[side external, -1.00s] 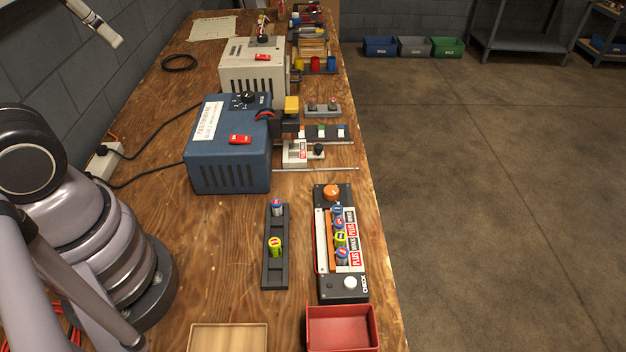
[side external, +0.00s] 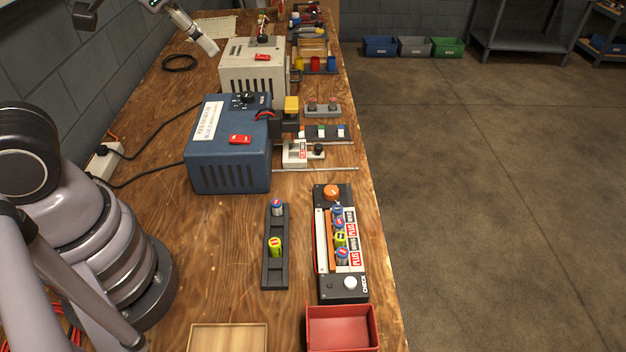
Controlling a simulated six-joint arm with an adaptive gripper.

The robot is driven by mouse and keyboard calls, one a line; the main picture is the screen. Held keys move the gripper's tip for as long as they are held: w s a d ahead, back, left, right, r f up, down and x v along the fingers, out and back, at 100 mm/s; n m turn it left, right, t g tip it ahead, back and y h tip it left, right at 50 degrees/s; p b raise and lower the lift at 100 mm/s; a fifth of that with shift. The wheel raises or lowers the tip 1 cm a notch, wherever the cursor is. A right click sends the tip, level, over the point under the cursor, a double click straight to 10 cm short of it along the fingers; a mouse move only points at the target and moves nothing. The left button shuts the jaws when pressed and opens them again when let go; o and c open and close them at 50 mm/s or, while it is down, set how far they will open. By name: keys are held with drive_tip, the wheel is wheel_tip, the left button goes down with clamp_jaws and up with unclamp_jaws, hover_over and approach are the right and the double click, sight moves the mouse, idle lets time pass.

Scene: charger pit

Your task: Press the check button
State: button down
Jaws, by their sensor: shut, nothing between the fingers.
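The check button (side external: 350,283) is a round white button on the near end of a black charger unit (side external: 329,293), beside the word CHECK. The charger holds several batteries (side external: 340,240) in a row, blue ones and a yellow-green one, next to red and white PLUS/MINUS labels. An orange knob (side external: 331,191) sits at its far end. My gripper (side external: 212,49) is shut and empty at the upper left, above the far part of the bench, well away from the button.
A black rack (side external: 268,283) with two batteries stands left of the charger. A red tray (side external: 342,344) and a wooden tray (side external: 228,338) lie at the near edge. A blue box (side external: 228,168) and a white box (side external: 250,76) stand further back.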

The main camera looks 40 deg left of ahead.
drive_tip(key=w+d+f+m+h, duration=0.2)
drive_tip(key=w+d+f+m, duration=0.2)
drive_tip(key=w+d+f, duration=0.4)
drive_tip(key=m+t+h, duration=0.1)
drive_tip(key=m+h, duration=0.1)
drive_tip(key=m, duration=0.7)
hover_over(347, 281)
wheel_tip(347, 281, down, 16)
drive_tip(key=shift+r, duration=0.25)
drive_tip(key=shift+f+n, duration=0.15)
drive_tip(key=shift+n, duration=0.15)
drive_tip(key=shift+f, duration=4.25)
drive_tip(key=shift+f, duration=0.15)
drive_tip(key=shift+f, duration=0.25)
